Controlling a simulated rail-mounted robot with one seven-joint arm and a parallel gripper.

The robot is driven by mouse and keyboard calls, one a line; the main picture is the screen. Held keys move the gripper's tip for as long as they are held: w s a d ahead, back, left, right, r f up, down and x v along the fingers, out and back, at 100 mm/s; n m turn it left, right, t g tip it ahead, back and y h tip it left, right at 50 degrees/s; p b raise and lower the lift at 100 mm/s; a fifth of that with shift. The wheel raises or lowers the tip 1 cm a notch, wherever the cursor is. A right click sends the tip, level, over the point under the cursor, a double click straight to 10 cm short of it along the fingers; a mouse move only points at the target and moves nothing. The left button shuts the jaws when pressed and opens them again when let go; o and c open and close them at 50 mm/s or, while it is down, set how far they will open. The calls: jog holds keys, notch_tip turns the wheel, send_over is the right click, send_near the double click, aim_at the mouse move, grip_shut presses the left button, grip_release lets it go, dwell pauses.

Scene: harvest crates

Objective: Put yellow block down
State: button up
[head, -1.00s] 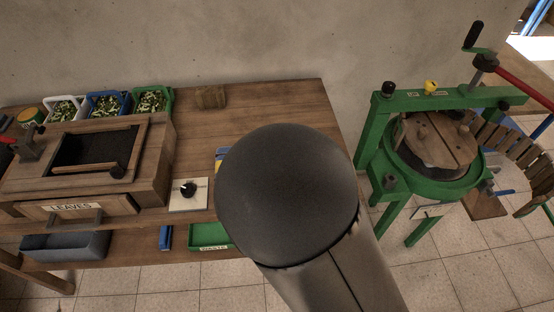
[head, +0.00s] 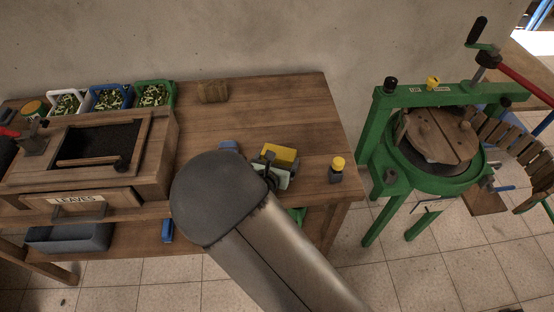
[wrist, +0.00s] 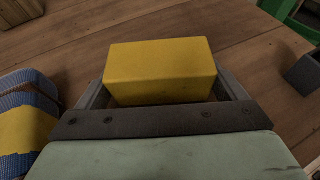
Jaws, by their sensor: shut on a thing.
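The yellow block (head: 283,154) is held over the right part of the wooden bench (head: 255,95). In the wrist view the yellow block (wrist: 160,68) sits between the two fingers of my gripper (wrist: 162,92). My gripper also shows in the head view (head: 270,172), partly behind my arm. It is shut on the block. The block's lower part is hidden, so I cannot tell whether it touches the bench top.
A dark, yellow-topped object (head: 338,170) stands right of the block. A blue-and-yellow item (wrist: 25,118) lies left of my gripper. A brown block (head: 213,92) sits at the back. The green press (head: 375,130) stands beyond the bench's right edge. Bare wood lies behind the block.

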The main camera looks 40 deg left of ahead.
jog(key=o, duration=0.7)
jog(key=shift+f, duration=0.1)
jog(key=shift+o, duration=0.3)
jog(key=shift+s+r+p, duration=0.1)
jog(key=shift+r+p, duration=0.15)
jog(key=shift+p, duration=0.05)
jog(key=b+v, duration=0.1)
jog(key=v, duration=1)
jog(key=shift+s+d+r, duration=0.1)
jog(key=shift+s+d, duration=0.05)
jog(key=shift+s, duration=0.25)
